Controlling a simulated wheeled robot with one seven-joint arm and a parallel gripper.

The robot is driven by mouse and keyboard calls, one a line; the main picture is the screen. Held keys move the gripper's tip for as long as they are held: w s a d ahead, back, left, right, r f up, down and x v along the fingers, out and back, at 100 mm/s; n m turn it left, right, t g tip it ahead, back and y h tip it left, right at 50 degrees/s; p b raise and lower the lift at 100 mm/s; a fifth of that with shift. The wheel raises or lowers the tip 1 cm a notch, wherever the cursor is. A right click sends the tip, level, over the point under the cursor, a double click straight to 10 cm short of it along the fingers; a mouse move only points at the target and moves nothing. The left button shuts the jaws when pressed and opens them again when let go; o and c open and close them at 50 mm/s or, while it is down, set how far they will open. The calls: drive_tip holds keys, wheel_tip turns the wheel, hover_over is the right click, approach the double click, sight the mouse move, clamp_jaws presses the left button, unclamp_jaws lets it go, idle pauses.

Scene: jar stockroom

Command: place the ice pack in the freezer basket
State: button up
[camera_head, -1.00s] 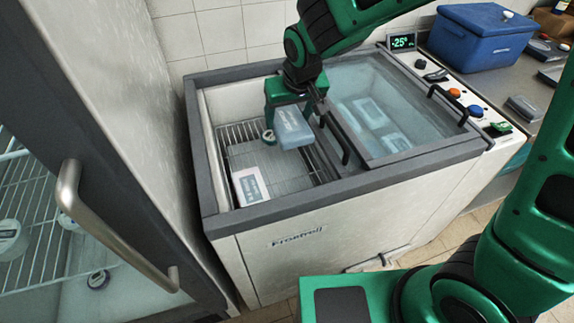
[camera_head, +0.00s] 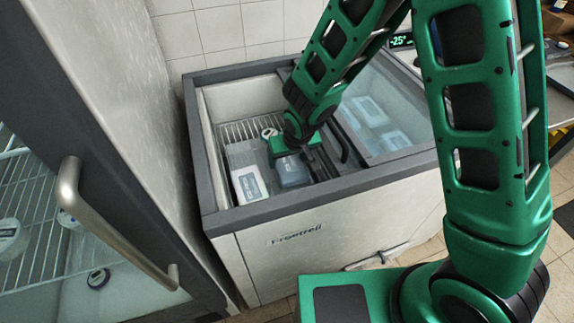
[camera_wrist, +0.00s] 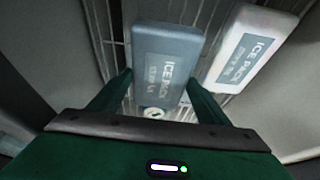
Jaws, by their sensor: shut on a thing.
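My gripper (camera_head: 291,152) is shut on a blue-grey ice pack (camera_head: 293,172) and holds it down inside the open left part of the chest freezer. In the wrist view the blue-grey ice pack (camera_wrist: 168,62) sits between the two fingers (camera_wrist: 160,88), its printed label facing the camera. The wire freezer basket (camera_head: 236,131) lies below it, partly hidden by my arm. I cannot tell whether the held pack touches the basket floor. A white ice pack (camera_head: 249,184) lies in the basket just left of the held one; it also shows in the wrist view (camera_wrist: 248,50).
A small round-lidded jar (camera_head: 268,133) is in the basket behind the packs. The freezer's grey rim (camera_head: 270,208) surrounds the opening. The glass lid (camera_head: 385,110) covers the right part, with more packs beneath. A fridge door handle (camera_head: 105,222) juts out at left.

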sight(289, 164)
wheel_tip(289, 164, down, 3)
drive_tip(key=shift+f, duration=0.2)
drive_tip(key=o, duration=1.1)
drive_tip(key=v, duration=1.2)
